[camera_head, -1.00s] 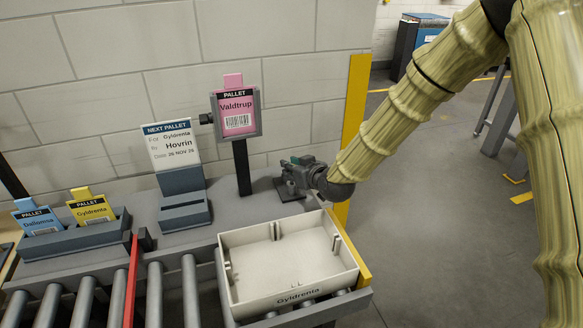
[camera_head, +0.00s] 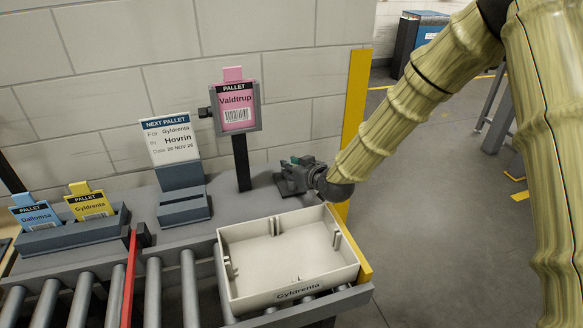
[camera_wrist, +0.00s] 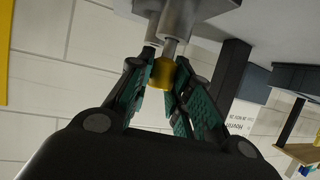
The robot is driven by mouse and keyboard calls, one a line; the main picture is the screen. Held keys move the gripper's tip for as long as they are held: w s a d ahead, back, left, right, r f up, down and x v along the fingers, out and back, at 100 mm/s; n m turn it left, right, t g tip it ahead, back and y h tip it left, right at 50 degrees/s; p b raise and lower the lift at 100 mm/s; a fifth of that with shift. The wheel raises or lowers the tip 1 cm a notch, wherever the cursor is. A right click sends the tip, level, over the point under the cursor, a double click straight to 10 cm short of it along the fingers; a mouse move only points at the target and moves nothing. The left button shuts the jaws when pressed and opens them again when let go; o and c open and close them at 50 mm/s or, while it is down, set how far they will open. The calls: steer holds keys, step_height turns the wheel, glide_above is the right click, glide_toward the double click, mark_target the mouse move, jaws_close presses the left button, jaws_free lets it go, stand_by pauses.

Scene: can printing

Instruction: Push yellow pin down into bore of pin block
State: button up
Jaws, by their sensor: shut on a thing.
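The yellow pin (camera_wrist: 163,73) shows in the wrist view as a short rounded yellow piece between my green-padded fingers. My gripper (camera_wrist: 161,68) is shut on it. Grey metal cylinders (camera_wrist: 176,24) stand right by the pin, at a grey block or plate (camera_wrist: 208,8) at the top edge. The bore is hidden, and I cannot tell how deep the pin sits. In the head view my gripper (camera_head: 297,170) is low over the back right of the grey bench, at a dark base plate (camera_head: 287,188). The pin is too small to make out there.
A cream tray (camera_head: 287,295) marked Gyldrenta lies on the rollers in front of my gripper. A post holds the pink Valdtrup card (camera_head: 236,104) to its left. A yellow upright (camera_head: 354,120) stands close on its right. Blue and yellow cards (camera_head: 90,204) stand at the left.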

steer(key=shift+f, duration=0.3)
steer(key=o, duration=1)
steer(key=shift+c, duration=0.2)
steer(key=shift+r, duration=0.1)
step_height(320, 180, up, 10)
steer(key=shift+f, duration=0.1)
